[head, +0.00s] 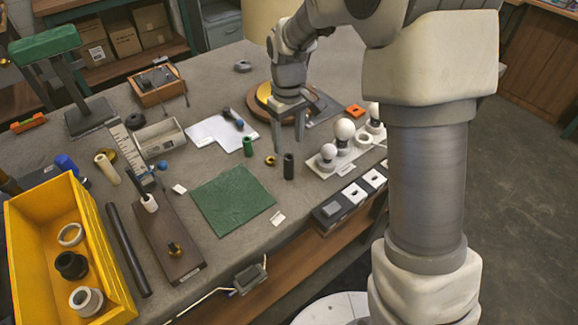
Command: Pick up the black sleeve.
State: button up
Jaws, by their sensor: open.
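The black sleeve (289,167) is a small dark upright cylinder on the grey workbench, right of the green mat. My gripper (288,143) points down with its two fingers apart and nothing seen between them. In the picture its fingertips are just above the sleeve's top. From this single view I cannot tell the exact height or depth gap.
A green sleeve (247,146) and a small brass ring (270,160) stand close by on the left. A white strip with bulbs (328,155) is close on the right. The green mat (232,200) is bare. A yellow bin (112,262) holds several rings.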

aim_at(289, 162)
notch_tip(289, 162, down, 4)
jog(key=shift+f, duration=0.25)
jog(key=shift+w+d+f+b, duration=0.1)
jog(key=shift+w+f+b, duration=0.15)
jog(key=shift+f, duration=1.05)
jog(key=shift+w+f+b, duration=0.1)
jog(key=shift+w+f, duration=0.15)
jog(key=shift+f, duration=1.05)
grip_shut()
